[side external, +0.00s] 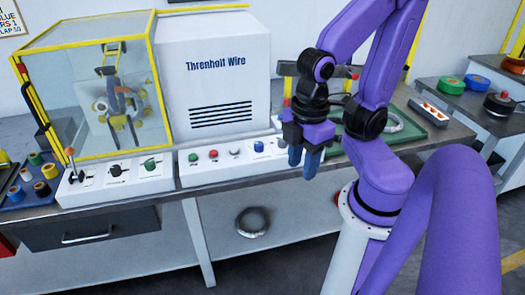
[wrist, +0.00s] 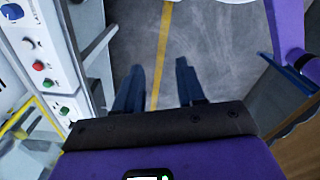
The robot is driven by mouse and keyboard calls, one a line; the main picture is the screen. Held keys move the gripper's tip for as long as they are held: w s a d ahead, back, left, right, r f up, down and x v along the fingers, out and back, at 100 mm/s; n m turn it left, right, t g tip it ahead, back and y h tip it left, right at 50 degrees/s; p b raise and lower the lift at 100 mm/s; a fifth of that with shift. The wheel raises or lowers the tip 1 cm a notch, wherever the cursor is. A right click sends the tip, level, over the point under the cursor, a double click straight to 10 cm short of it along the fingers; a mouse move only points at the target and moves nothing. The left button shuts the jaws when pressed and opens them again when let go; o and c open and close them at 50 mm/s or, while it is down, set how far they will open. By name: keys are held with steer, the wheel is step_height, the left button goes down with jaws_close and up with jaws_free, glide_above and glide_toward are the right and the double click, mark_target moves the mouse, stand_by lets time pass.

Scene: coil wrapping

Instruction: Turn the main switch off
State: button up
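The control panel (side external: 120,182) at the left front of the bench carries a red-tipped lever (side external: 70,153), a black rotary knob (side external: 115,170) and a green rotary knob (side external: 150,164). The panel beside it has a green button (side external: 193,157), a red button (side external: 213,154), a pale button (side external: 235,152) and a blue knob (side external: 258,146). The labels are too small to tell which is the main switch. My gripper (side external: 304,160) hangs fingers-down in front of the right panel end, touching no control. In the wrist view my gripper (wrist: 158,82) has its blue fingers apart with nothing between them.
A yellow-framed clear enclosure (side external: 110,95) and a white machine housing (side external: 215,70) stand behind the panels. A blue tray of spools (side external: 35,188) is at far left. A green tray (side external: 425,115) lies right of my gripper. Open floor (wrist: 215,40) shows beyond my fingers.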

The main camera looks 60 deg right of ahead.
step_height(320, 180, up, 10)
steer(key=w+d+r+m+g+h, duration=0.1)
steer(key=w+d+r+m, duration=0.2)
steer(key=w+m, duration=0.7)
steer(key=w+d+m+g, duration=0.2)
steer(key=w+d+m, duration=0.1)
steer(key=w+d, duration=0.9)
steer(key=s+d+f+m+y, duration=0.15)
steer(key=d+m, duration=0.25)
steer(key=d, duration=1)
steer(key=s+d+f+m+y, duration=0.1)
steer(key=s+d+m+y, duration=0.2)
steer(key=d, duration=1)
steer(key=shift+m+h, duration=0.35)
steer(key=shift+m, duration=0.45)
steer(key=w+d+x, duration=0.1)
steer(key=x, duration=0.9)
steer(key=d+f+x, duration=0.1)
steer(key=x, duration=0.9)
steer(key=w+d+x, duration=0.1)
steer(key=d+x, duration=0.1)
steer(key=x, duration=0.8)
steer(key=shift+w+f, duration=0.3)
steer(key=shift+f, duration=0.1)
steer(key=shift+c, duration=0.3)
